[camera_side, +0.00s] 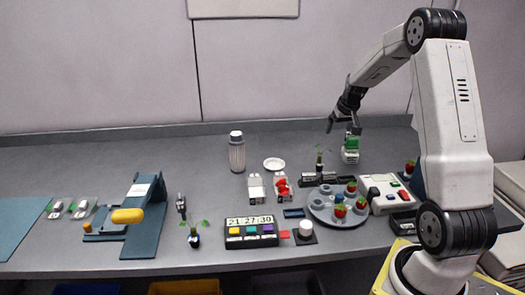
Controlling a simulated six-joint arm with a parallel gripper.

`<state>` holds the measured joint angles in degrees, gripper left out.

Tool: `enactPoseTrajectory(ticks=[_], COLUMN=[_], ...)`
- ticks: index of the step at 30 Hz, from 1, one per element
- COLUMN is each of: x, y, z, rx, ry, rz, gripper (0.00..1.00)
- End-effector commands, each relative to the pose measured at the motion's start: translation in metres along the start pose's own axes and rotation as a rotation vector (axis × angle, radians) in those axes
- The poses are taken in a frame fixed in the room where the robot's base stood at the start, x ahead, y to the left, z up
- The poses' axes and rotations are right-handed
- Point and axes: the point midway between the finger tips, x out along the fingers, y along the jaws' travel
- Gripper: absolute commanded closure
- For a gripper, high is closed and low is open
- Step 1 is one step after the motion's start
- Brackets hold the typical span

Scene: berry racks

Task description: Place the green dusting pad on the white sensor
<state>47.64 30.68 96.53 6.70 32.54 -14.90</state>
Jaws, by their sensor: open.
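A green block (352,143), which looks like the green dusting pad, sits upright at the back right of the table, with a paler white-and-green part (350,156) beneath it. My gripper (343,124) is open and points down just above and slightly left of the green block. One finger is close over the block; I cannot tell whether it touches. A white round-topped piece (306,226) on a dark square base stands near the front middle. It may be the white sensor, but I cannot tell for sure.
A grey round tray (322,213) holds cups and strawberries. A white keypad device (383,187) stands right of it. A clock panel (251,224), a lidded jar (237,158), a white dish (274,164) and small racks (255,188) stand around the middle. The back left table is clear.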

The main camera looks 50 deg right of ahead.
Motion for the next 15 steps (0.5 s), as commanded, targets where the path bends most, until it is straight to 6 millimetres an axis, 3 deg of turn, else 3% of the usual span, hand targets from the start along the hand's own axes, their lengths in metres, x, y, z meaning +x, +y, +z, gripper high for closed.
enactPoseTrajectory(ticks=[1, 6, 15], x=[-0.004, -0.016, -0.044], y=[-0.028, -0.106, -0.208], z=[0.008, 0.049, 0.15], rx=[-0.038, -0.154, -0.363], ry=[-0.006, -0.033, -0.076], rz=[-0.015, -0.056, -0.122], gripper=[0.0, 0.0, 0.0])
